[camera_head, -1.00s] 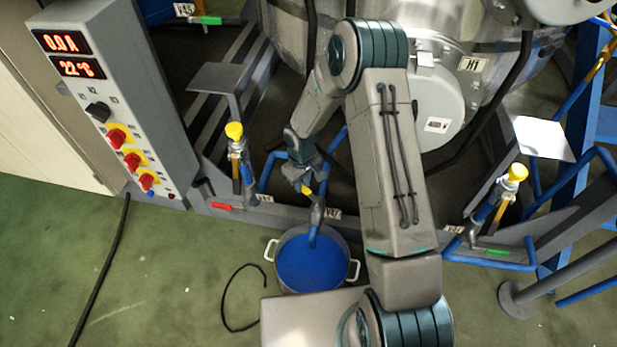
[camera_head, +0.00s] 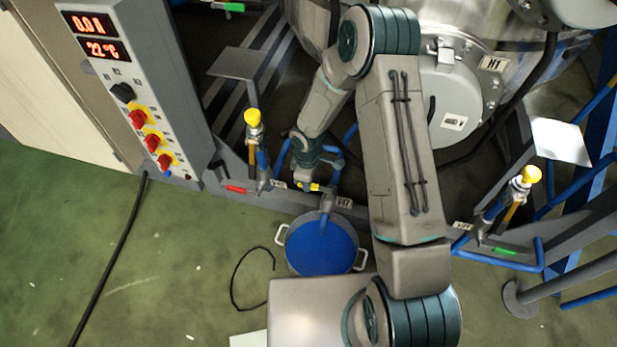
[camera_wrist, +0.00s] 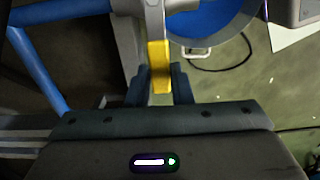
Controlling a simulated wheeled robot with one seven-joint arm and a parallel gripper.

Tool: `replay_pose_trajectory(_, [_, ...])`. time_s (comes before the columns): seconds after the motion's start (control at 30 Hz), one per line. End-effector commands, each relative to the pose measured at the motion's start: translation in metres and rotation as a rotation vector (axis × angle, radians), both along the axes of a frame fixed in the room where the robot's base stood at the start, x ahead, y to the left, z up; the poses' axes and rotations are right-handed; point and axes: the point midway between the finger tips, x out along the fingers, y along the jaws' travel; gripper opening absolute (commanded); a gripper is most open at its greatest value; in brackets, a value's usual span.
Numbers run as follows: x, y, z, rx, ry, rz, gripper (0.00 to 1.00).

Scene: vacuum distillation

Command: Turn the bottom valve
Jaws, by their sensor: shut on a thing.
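The bottom valve has a yellow handle (camera_head: 316,187), on a grey pipe (camera_head: 327,200) above a two-handled metal pot (camera_head: 282,240). The pot holds blue liquid (camera_head: 320,250). My gripper (camera_head: 308,184) is at the handle, left of the pipe. In the wrist view the yellow handle (camera_wrist: 159,65) stands between the two dark fingers of my gripper (camera_wrist: 159,86), which are shut on it. The far end of the handle meets the grey valve body, partly cut off at the top edge.
A control panel (camera_head: 140,90) with red knobs stands at left. Yellow-topped valves (camera_head: 253,117) flank the spot, another at right (camera_head: 530,175). A large steel vessel (camera_head: 475,40) is behind. A black hose (camera_head: 240,280) lies on the green floor, open at lower left.

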Motion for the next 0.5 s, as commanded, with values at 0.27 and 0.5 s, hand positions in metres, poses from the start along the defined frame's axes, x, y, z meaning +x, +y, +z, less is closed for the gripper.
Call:
replay_pose_trajectory(0.27, [-0.0012,0.0011,0.0005,0.001,-0.001,0.021,0.00])
replay_pose_trajectory(0.5, [-0.0016,0.0010,0.0004,0.000,0.000,0.021,0.23])
